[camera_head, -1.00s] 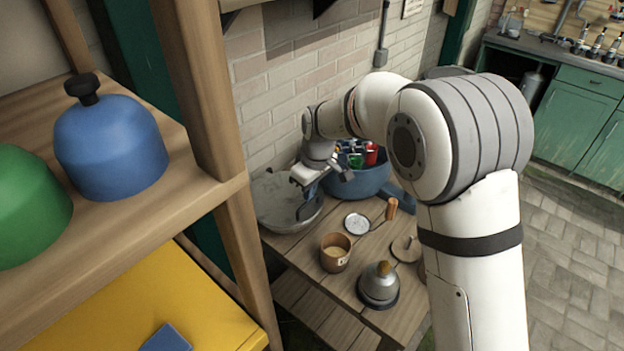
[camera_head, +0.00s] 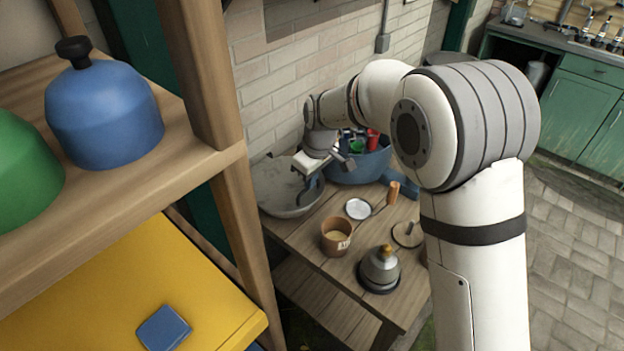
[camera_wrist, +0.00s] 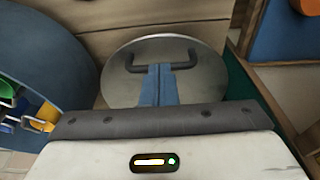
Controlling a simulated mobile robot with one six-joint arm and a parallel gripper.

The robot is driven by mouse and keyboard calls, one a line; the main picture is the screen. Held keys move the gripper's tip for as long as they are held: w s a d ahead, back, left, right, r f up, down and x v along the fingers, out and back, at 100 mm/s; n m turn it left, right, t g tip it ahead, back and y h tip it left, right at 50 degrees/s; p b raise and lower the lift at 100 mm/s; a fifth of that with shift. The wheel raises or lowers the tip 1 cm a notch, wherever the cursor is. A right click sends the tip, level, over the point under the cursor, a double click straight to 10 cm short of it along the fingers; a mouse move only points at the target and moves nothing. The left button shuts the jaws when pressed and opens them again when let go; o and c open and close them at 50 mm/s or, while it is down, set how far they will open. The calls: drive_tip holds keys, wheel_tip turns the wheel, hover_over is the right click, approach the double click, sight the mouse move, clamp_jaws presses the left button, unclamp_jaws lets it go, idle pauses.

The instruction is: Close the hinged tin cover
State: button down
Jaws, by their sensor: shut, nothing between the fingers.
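The tin's round grey cover (camera_wrist: 128,80) shows in the wrist view, with a dark U-shaped handle (camera_wrist: 186,65) near its far edge. In the head view the grey tin (camera_head: 275,190) stands at the back left of the wooden table, by the brick wall. My gripper (camera_wrist: 158,75) is shut and empty, its blue fingers over the cover at the middle of the handle. I cannot tell whether the fingertips touch it. In the head view my gripper (camera_head: 313,192) is at the tin's right side and hides part of it. Whether a gap is left under the cover is not visible.
A blue tub (camera_head: 362,172) of colourful items stands right of the tin. A mug (camera_head: 336,238), a small white dish (camera_head: 358,208) and a grey kettle-like pot (camera_head: 380,268) stand nearer the front. A wooden shelf post (camera_head: 240,220) rises left of the table.

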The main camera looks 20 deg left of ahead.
drive_tip(key=shift+s+d+f+p, duration=0.15)
drive_tip(key=shift+d+f+p, duration=0.05)
drive_tip(key=shift+d+p, duration=0.1)
wheel_tip(320, 180, up, 14)
drive_tip(key=d, duration=0.2)
drive_tip(key=d+r+m, duration=0.3)
drive_tip(key=d+m, duration=0.1)
drive_tip(key=d, duration=0.9)
drive_tip(key=s+d+f+m+t+h, duration=0.1)
drive_tip(key=s+d+f+m, duration=0.1)
drive_tip(key=s+d+m, duration=0.3)
drive_tip(key=s+d+f+m+t+h, duration=0.1)
drive_tip(key=s+d+m, duration=0.4)
drive_tip(key=s+d, duration=0.8)
drive_tip(key=d+f, duration=0.1)
drive_tip(key=d, duration=0.6)
drive_tip(key=shift+f+m+t, duration=0.15)
drive_tip(key=shift+m+t, duration=0.15)
drive_tip(key=shift+m, duration=0.1)
